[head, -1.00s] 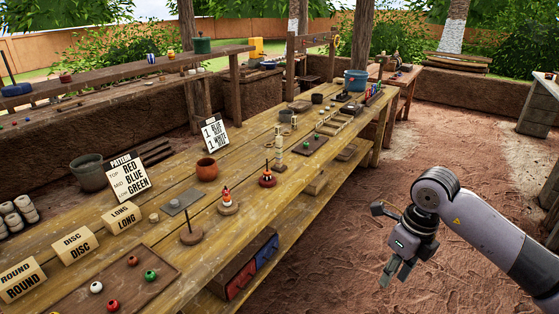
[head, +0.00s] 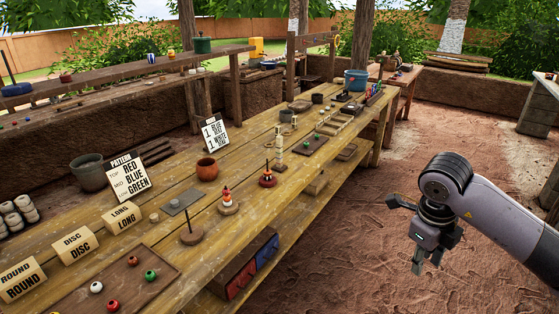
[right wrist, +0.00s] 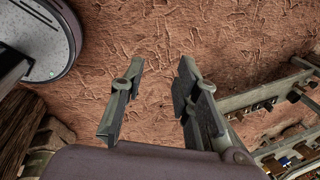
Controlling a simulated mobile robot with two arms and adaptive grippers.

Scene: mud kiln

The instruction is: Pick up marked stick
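My right gripper (head: 421,266) hangs over the bare earth floor, to the right of the long wooden table (head: 230,180) and apart from it. It points down and holds nothing. In the right wrist view its two fingers (right wrist: 161,78) are spread with only floor between them. I cannot surely pick out the marked stick. A pale upright post (head: 279,146) stands mid-table, and a thin dark stick on a round base (head: 190,232) stands nearer; I cannot make out marks on either. My left gripper is not in view.
The table also bears label blocks (head: 74,245), a board with coloured beads (head: 70,288), a clay pot (head: 207,169) and sign cards (head: 128,178).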

